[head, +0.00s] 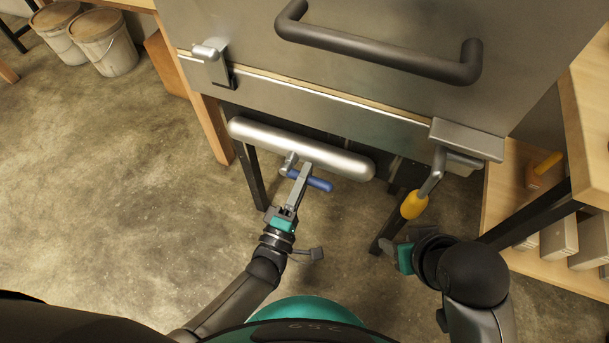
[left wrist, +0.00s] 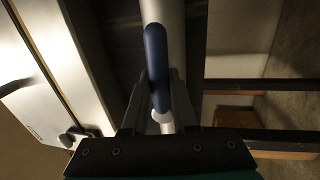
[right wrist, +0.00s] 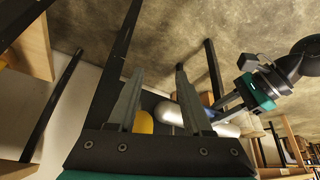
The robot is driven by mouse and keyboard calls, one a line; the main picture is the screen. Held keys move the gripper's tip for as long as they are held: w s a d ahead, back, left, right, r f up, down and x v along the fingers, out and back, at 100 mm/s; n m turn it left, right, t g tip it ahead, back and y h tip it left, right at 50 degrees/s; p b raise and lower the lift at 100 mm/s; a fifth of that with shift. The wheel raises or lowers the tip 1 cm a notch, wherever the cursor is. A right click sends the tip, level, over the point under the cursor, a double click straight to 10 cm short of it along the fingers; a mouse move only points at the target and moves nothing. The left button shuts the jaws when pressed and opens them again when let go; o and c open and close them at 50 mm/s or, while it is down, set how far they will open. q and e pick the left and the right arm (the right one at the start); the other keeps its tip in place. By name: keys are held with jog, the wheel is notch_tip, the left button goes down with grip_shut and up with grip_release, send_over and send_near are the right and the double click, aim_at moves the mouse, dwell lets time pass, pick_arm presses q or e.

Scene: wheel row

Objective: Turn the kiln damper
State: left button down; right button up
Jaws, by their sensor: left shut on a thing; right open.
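A blue handle (head: 319,184) sits on a short stem at the underside of a silver, round-ended pipe (head: 340,161) below the kiln front. My left gripper (head: 301,176) is shut on the blue handle. In the left wrist view the blue handle (left wrist: 155,58) stands between the fingers, with the pipe (left wrist: 167,12) behind it. My right gripper (head: 392,246) is open and empty, below a lever with a yellow grip (head: 414,205). In the right wrist view the yellow grip (right wrist: 143,122) shows partly, between the finger bases; the rest is hidden.
The grey kiln front (head: 240,30) carries a dark bar handle (head: 380,52) and a small latch (head: 210,52). A wooden shelf unit (head: 583,110) stands close on the right. Two buckets (head: 103,42) stand at the far left. The floor at left is clear.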

pick_arm(q)
jog(key=shift+n, duration=0.3)
pick_arm(e)
jog(key=shift+s+d, duration=0.1)
pick_arm(q)
jog(key=c, duration=0.7)
grip_release()
jog(key=shift+r, duration=0.1)
jog(key=shift+s+a, duration=0.1)
jog(key=shift+s, duration=0.25)
jog(key=shift+p+v, duration=0.8)
jog(key=shift+v, duration=6.5)
pick_arm(e)
jog(key=shift+d+f+g, duration=0.1)
jog(key=shift+f+g, duration=0.4)
jog(key=shift+f, duration=0.85)
pick_arm(q)
jog(key=shift+w, duration=0.1)
